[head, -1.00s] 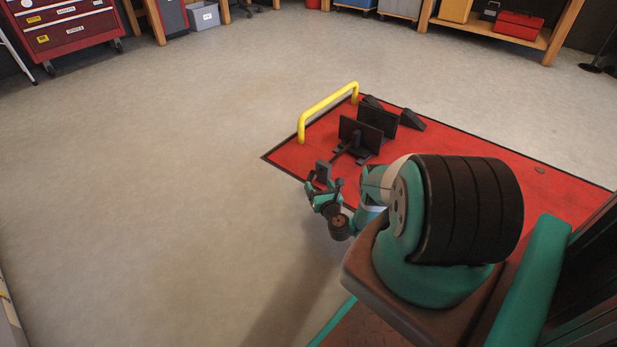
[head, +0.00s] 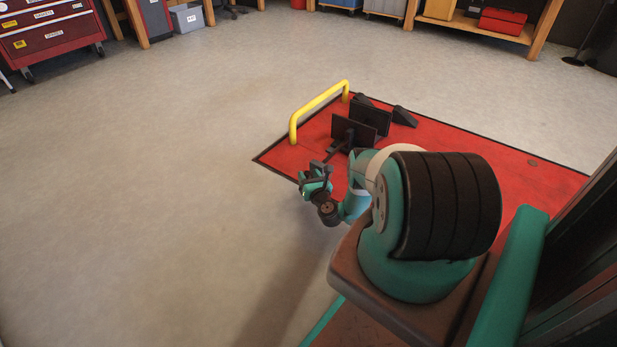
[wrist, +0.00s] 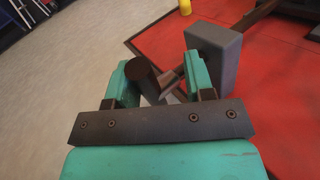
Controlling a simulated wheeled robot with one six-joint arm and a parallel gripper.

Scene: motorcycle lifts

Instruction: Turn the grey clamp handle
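In the wrist view my gripper (wrist: 162,78) is open, its two teal fingers well apart. A dark round bar (wrist: 143,78), seemingly the clamp handle, stands tilted between the fingers, close to the left one. A thin grey rod (wrist: 174,80) runs beside it toward the right finger. A grey block (wrist: 214,48) sits just beyond the right finger and is partly hidden by it. I cannot tell whether a finger touches the bar. In the head view my gripper (head: 314,186) is at the red lift's front left edge, and the handle there is too small to make out.
The red lift platform (head: 480,165) carries a black wheel clamp (head: 354,132), dark wedges (head: 404,116) and a yellow hoop rail (head: 318,108). Open grey floor (head: 150,200) lies to the left. A red tool chest (head: 50,40) and benches stand far back.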

